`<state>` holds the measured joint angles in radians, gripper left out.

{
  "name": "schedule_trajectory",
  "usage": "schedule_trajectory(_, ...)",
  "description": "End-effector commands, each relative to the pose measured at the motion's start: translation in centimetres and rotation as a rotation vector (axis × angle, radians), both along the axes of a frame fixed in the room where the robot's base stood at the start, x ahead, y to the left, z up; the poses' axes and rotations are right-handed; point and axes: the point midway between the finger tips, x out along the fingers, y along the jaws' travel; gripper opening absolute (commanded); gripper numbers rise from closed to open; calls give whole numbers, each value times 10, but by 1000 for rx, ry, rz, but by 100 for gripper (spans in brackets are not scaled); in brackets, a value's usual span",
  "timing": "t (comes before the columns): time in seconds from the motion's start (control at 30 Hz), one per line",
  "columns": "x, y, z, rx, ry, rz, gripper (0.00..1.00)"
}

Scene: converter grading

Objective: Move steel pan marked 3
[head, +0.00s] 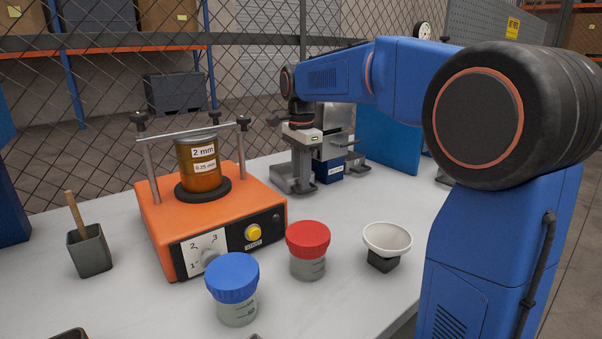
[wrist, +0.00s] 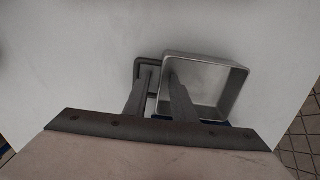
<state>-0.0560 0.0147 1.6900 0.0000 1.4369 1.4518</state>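A square, open steel pan (wrist: 243,88) shows in the wrist view, empty, with its bottom pale inside. My gripper (wrist: 160,73) reaches over its left wall, one finger inside the pan and one outside. The fingers stand apart with a gap between them; I cannot tell that either touches the wall. In the head view, steel (head: 338,118) shows behind my gripper, above a blue block (head: 329,170) with a white label. No number 3 is legible on the pan, and my gripper hides part of it.
An orange shaker (head: 160,215) with an amber sieve jar (head: 200,178) stands left. In front are a blue-lidded jar (head: 232,275), a red-lidded jar (head: 307,240) and a white bowl (head: 387,238) on a dark block. A grey cup (head: 89,252) stands far left. Bare table lies between them.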

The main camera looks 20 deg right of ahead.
Motion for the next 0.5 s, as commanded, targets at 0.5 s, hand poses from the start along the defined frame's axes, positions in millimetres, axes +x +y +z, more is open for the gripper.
schedule_trajectory(0.5,1,0,77,1,-3,0,24)
